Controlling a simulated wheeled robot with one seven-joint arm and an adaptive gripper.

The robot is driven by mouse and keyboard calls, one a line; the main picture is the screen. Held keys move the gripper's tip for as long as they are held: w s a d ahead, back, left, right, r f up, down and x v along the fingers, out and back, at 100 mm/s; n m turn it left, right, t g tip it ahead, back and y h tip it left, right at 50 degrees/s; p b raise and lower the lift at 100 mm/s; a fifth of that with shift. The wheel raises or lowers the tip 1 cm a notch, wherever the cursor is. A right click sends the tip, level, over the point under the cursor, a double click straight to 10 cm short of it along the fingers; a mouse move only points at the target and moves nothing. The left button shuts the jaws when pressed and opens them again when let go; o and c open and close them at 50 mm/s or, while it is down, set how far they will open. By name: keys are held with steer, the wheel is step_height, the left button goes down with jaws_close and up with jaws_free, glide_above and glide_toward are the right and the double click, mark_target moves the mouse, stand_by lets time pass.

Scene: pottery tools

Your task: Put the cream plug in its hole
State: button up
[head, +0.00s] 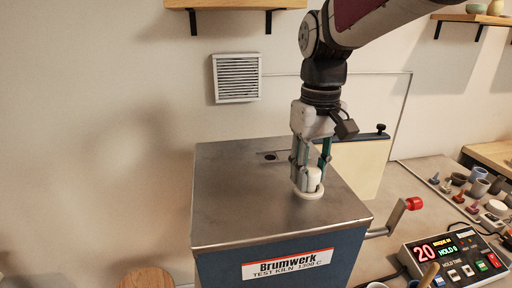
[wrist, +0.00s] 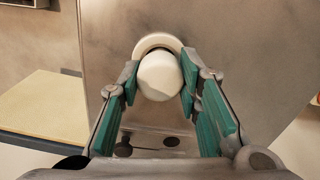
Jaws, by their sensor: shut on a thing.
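The cream plug (head: 314,180) has a rounded knob above a wider round flange. My gripper (head: 310,172) points down over the kiln's metal top (head: 235,205), with its fingers closed on either side of the knob. In the wrist view the plug (wrist: 160,76) sits between the green finger pads of my gripper (wrist: 159,82). The flange shows behind the knob. The plug is over the right part of the top; I cannot tell whether it touches the surface. A small dark hole (head: 270,156) shows in the top, behind and left of the plug. Whatever lies under the flange is hidden.
A crank with a red knob (head: 414,203) stands right of the kiln. A control box (head: 455,257) with lit displays is at the lower right. Small pots and plugs (head: 478,188) crowd the bench behind it. The left part of the kiln top is clear.

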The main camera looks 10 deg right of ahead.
mark_target(311, 169)
steer(key=shift+f, duration=0.6)
steer(key=o, duration=0.9)
steer(key=shift+c, duration=0.2)
steer(key=shift+r+p, duration=2.35)
steer(key=shift+r, duration=3.15)
steer(key=s+f+m+t+b, duration=0.1)
steer(key=s+f+t, duration=0.1)
steer(key=s, duration=0.6)
steer(key=s+f+m+t+b, duration=0.1)
steer(key=s+f+t+b, duration=0.1)
steer(key=s, duration=0.5)
step_height(311, 169, down, 3)
steer(key=shift+s+r+t, duration=0.2)
steer(key=shift+s+t, duration=0.2)
steer(key=shift+t, duration=0.4)
